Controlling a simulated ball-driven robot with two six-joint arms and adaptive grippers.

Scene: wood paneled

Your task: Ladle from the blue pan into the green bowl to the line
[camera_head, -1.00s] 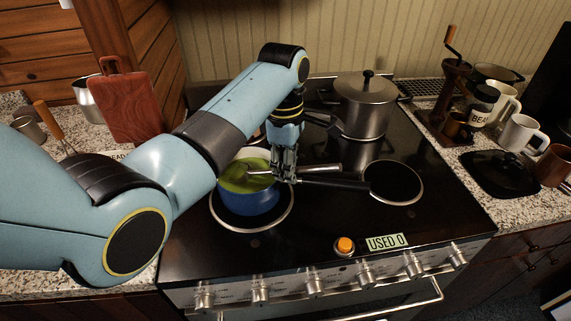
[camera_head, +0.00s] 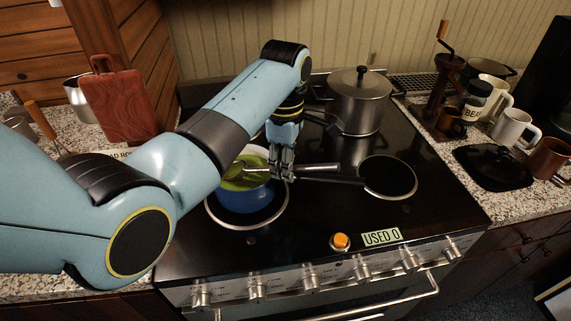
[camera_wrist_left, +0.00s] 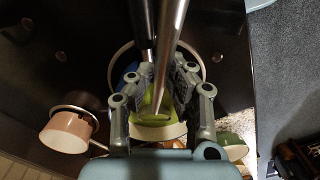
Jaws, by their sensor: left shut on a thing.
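The blue pan (camera_head: 248,199) sits on the front left burner with green liquid (camera_head: 240,180) in it; my arm hides its left part. My left gripper (camera_head: 283,174) is above the pan's right rim, shut on the steel ladle (camera_head: 320,167). The ladle's handle points right and its head end reaches into the pan; the ladle (camera_wrist_left: 172,42) also runs between the fingers (camera_wrist_left: 157,88) in the left wrist view. A green rounded thing (camera_wrist_left: 234,146), perhaps the green bowl, is partly hidden there. The line cannot be seen. My right gripper is not in view.
The pan's black handle (camera_head: 335,180) extends right below the ladle. A lidded steel pot (camera_head: 358,105) stands behind. A copper-coloured saucepan (camera_wrist_left: 66,134) shows in the wrist view. The front right burner (camera_head: 388,177) is empty. A cutting board (camera_head: 117,103) stands on the left counter.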

